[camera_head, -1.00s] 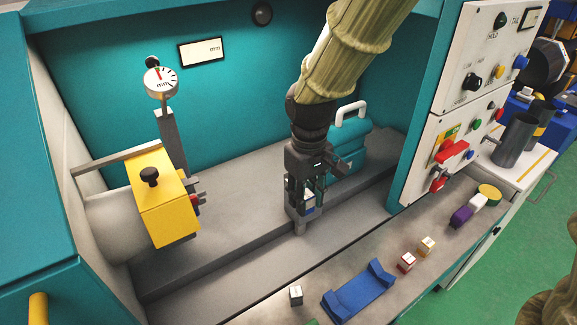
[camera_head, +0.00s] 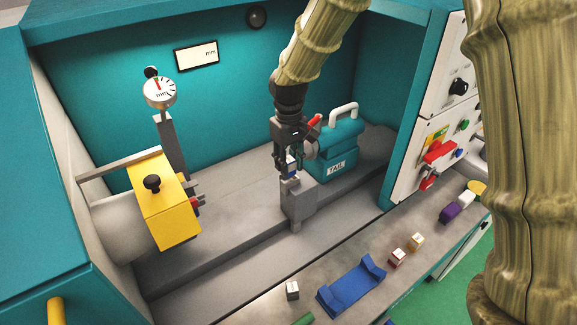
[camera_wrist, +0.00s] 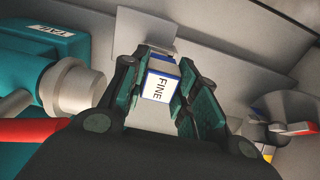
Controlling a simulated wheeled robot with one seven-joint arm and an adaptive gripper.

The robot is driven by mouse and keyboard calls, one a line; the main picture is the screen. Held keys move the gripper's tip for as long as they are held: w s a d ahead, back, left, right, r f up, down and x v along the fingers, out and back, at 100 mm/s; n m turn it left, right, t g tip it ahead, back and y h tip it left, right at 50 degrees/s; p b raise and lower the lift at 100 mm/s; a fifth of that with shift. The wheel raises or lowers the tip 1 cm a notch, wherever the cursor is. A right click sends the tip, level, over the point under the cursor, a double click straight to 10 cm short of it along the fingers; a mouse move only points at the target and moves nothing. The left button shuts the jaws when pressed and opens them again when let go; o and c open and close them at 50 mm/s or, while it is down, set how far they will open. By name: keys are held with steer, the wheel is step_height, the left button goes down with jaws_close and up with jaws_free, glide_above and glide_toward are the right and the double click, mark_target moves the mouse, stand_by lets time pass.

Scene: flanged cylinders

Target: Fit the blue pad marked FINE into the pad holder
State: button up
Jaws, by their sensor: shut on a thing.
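The blue pad with the white FINE label (camera_wrist: 157,86) is between the fingers of my gripper (camera_wrist: 160,108) in the wrist view. My gripper is shut on it. In the head view my gripper (camera_head: 290,165) points down and holds the pad (camera_head: 291,172) at the top of a grey upright block (camera_head: 298,203), which looks like the pad holder. The block's top shows just beyond the pad in the wrist view. I cannot tell whether the pad touches the holder or sits in it; the fingers hide much of it.
The teal TAIL unit (camera_head: 335,155) with a white handle and red lever is close to the right of my gripper. A yellow block (camera_head: 167,205) and a dial gauge (camera_head: 160,92) stand left. A blue cradle (camera_head: 350,287) and small labelled blocks (camera_head: 398,257) lie on the front ledge.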

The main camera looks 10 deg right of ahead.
mark_target(288, 157)
steer(key=shift+w, duration=0.3)
steer(key=shift+w+f+p, duration=0.1)
steer(key=shift+f+p, duration=0.9)
steer(key=shift+f, duration=0.8)
steer(key=shift+f, duration=0.15)
steer(key=o, duration=1)
step_height(288, 157, up, 12)
steer(key=b, duration=0.3)
steer(key=shift+r, duration=0.25)
